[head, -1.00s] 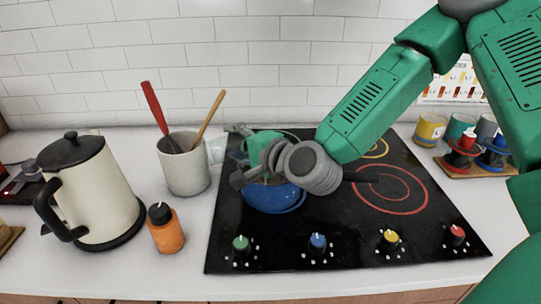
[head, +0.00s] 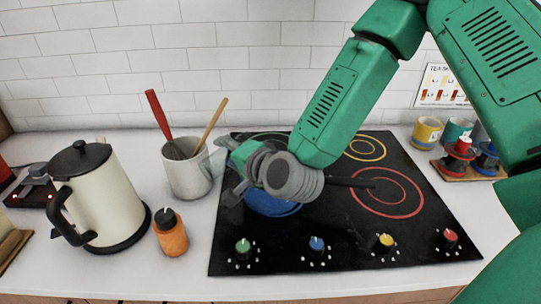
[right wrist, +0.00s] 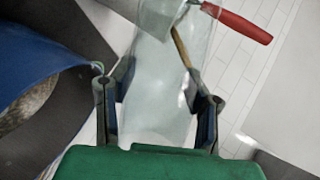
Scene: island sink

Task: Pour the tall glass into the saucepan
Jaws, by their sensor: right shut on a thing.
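The blue saucepan (head: 275,208) sits on the left part of the black cooktop, its dark handle pointing right. My right arm hides much of it. In the right wrist view the saucepan (right wrist: 45,60) shows at the left, with something brownish and speckled inside. My right gripper (head: 229,168) is beside and over the saucepan's left side. It is shut on the tall glass (right wrist: 158,110), which is clear and stands between the fingers. In the head view only a pale edge of the glass (head: 218,162) shows; its tilt and contents are unclear. My left gripper is out of view.
A grey crock (head: 188,178) with red and wooden utensils stands close left of the glass. A cream kettle (head: 105,200) and an orange bottle (head: 171,235) stand farther left. Cups (head: 427,132) and a wooden tray (head: 460,172) are at the right. The cooktop (head: 390,225) has free room at right.

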